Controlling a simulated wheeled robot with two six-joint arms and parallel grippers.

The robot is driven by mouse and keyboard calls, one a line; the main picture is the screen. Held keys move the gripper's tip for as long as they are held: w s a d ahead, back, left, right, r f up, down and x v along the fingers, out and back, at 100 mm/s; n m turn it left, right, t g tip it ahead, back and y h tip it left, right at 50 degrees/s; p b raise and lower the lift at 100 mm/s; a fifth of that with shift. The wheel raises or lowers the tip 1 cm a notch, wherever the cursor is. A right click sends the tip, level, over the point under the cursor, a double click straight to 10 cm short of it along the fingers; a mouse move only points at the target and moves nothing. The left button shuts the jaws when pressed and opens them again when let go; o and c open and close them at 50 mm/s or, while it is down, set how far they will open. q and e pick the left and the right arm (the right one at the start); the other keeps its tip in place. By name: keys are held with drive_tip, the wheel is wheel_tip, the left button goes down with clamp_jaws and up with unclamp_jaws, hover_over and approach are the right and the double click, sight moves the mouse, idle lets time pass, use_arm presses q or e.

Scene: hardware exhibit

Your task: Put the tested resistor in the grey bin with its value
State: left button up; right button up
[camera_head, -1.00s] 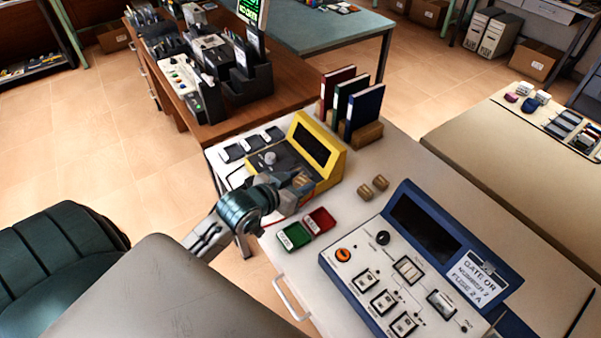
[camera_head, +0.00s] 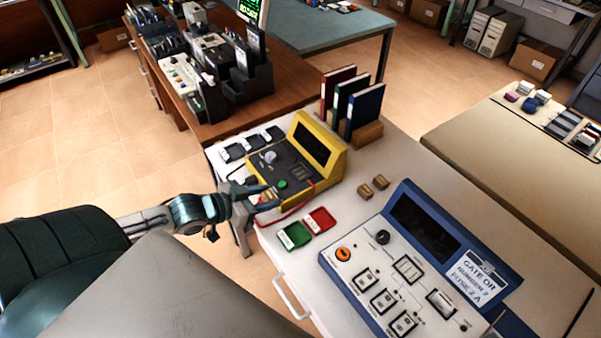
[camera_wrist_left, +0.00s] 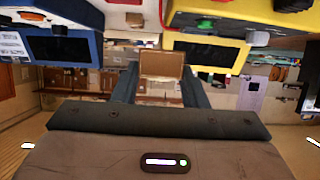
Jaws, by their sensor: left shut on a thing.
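My left gripper (camera_head: 264,197) is shut on a small tan block, the resistor (camera_head: 266,194), at the front left edge of the yellow tester (camera_head: 322,134). In the left wrist view the resistor (camera_wrist_left: 162,65) sits between the two fingers. The tester has a dark screen, a grey knob and a lit green button; its slot looks empty. Several small grey bins (camera_head: 254,142) with white labels stand in a row behind the tester's left side; their values are too small to read. My right gripper is out of view.
A green tray (camera_head: 294,236) and a red tray (camera_head: 321,219) lie in front of the tester. Upright binders (camera_head: 364,111) stand behind, and a blue-framed panel (camera_head: 410,260) stands at the right.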

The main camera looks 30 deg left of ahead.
use_arm(q)
drive_tip(key=shift+w, duration=0.1)
drive_tip(key=shift+w+f+b, duration=0.15)
drive_tip(key=shift+w+b, duration=0.1)
drive_tip(key=shift+b, duration=0.15)
drive_tip(key=w+b, duration=0.3)
drive_tip(key=w, duration=0.1)
hover_over(297, 175)
drive_tip(key=s, duration=0.3)
drive_tip(key=shift+w+f+b, duration=0.15)
drive_tip(key=shift+f+b, duration=0.25)
drive_tip(key=shift+w, duration=0.9)
drive_tip(key=f, duration=0.1)
drive_tip(key=w+f+p, duration=0.1)
drive_tip(key=f, duration=0.1)
drive_tip(key=shift+f, duration=0.25)
drive_tip(key=shift+s, duration=0.15)
